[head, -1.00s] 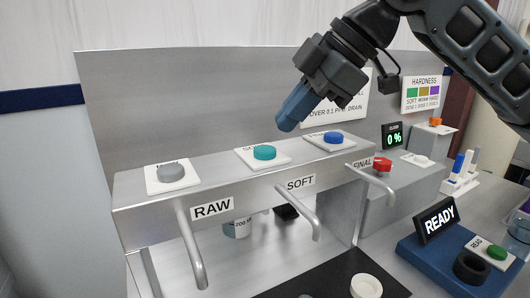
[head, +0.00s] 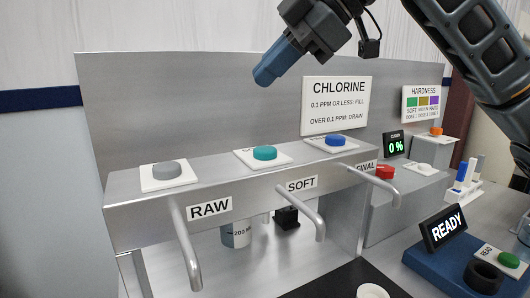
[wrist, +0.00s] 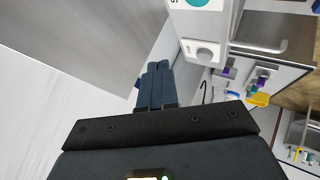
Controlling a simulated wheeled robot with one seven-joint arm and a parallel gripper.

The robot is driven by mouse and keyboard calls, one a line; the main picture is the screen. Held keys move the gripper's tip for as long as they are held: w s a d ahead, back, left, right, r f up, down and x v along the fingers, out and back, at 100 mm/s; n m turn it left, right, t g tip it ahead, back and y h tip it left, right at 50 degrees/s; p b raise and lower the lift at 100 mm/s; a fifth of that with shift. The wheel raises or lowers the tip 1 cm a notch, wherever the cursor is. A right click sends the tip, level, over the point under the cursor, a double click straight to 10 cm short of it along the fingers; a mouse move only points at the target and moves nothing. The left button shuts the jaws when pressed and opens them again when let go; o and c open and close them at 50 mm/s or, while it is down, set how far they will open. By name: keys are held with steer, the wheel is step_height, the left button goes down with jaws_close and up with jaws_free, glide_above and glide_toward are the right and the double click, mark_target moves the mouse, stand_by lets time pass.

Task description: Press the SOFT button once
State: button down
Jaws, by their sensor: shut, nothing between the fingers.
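The SOFT button is a teal round cap (head: 264,153) on a white plate, on top of the metal dispenser behind the SOFT label (head: 301,185). My gripper (head: 264,77) is shut and empty, with its blue fingers pointing down to the left. It appears well above the dispenser top and clear of the teal button. In the wrist view the closed fingers (wrist: 154,84) show beside the dispenser's back panel. A teal button (wrist: 197,2) is cut off at the top edge there, and a grey button (wrist: 205,53) shows on its white plate.
The grey RAW button (head: 167,170) is left of the teal one and the blue button (head: 335,140) is right. The CHLORINE sign (head: 336,105) stands on the back panel. Spouts, including the SOFT spout (head: 305,211), stick out in front. A READY display (head: 443,225) stands at right.

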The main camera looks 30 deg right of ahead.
steer(key=b, duration=0.5)
glide_above(270, 150)
step_height(270, 150, down, 7)
steer(key=shift+d+r, duration=0.1)
steer(key=shift+r, duration=0.05)
steer(key=shift+f+b, duration=0.4)
steer(key=shift+f, duration=0.25)
stand_by(1.1)
steer(key=shift+f, duration=0.4)
steer(key=shift+f+b, duration=0.3)
steer(key=shift+f, duration=0.15)
stand_by(0.5)
steer(key=shift+r, duration=0.1)
steer(key=shift+r+p, duration=0.8)
steer(key=shift+p, duration=0.05)
steer(key=shift+r, duration=0.1)
steer(key=shift+r+p, duration=2.15)
steer(key=shift+r, duration=0.25)
